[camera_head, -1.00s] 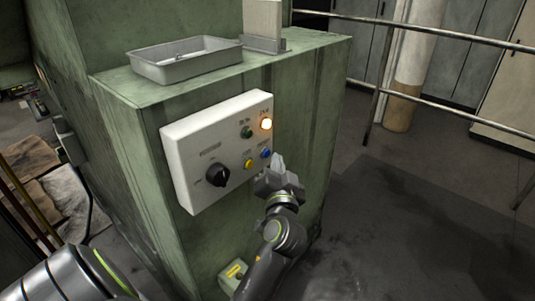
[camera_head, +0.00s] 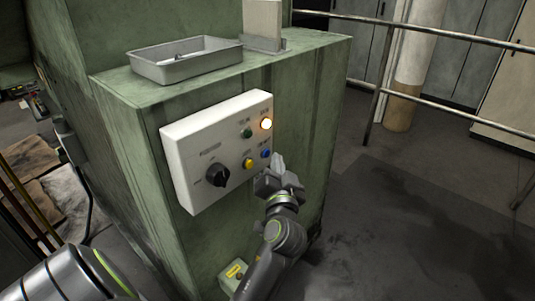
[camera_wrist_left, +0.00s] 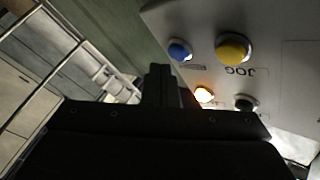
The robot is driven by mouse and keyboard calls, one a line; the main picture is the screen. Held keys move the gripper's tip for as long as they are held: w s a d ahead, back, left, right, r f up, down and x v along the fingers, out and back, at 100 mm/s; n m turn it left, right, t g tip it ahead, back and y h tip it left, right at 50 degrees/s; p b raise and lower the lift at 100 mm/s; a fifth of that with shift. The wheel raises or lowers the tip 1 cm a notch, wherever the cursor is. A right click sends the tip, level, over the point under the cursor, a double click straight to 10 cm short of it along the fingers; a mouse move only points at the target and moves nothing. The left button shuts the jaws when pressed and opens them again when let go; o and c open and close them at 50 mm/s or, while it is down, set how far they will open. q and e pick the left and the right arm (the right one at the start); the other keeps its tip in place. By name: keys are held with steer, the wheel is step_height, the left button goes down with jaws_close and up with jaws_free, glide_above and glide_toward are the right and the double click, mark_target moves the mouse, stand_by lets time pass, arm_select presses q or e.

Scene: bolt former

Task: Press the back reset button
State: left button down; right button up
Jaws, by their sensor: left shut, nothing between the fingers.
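The white control panel (camera_head: 212,125) is on the green machine's side. It carries a lit amber button (camera_head: 266,124), a green button (camera_head: 247,132), a yellow button (camera_head: 249,163) marked JOG in the wrist view, and a blue button (camera_head: 265,153) whose label I cannot read clearly. Which one is the reset is not legible. My left gripper (camera_head: 278,163) is shut and empty, just right of the blue button, apart from it in the picture. The left wrist view shows the shut fingers (camera_wrist_left: 160,85) below the blue button (camera_wrist_left: 179,50). My right gripper is not in view.
A black rotary knob (camera_head: 218,176) sits at the panel's lower left. A grey metal tray (camera_head: 185,73) stands on the machine top. A small box with a yellow label (camera_head: 235,271) is low on the machine. Metal railings (camera_head: 430,33) stand behind; the floor at right is clear.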

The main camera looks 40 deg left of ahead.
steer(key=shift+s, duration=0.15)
arm_select(q)
steer(key=shift+a, duration=0.45)
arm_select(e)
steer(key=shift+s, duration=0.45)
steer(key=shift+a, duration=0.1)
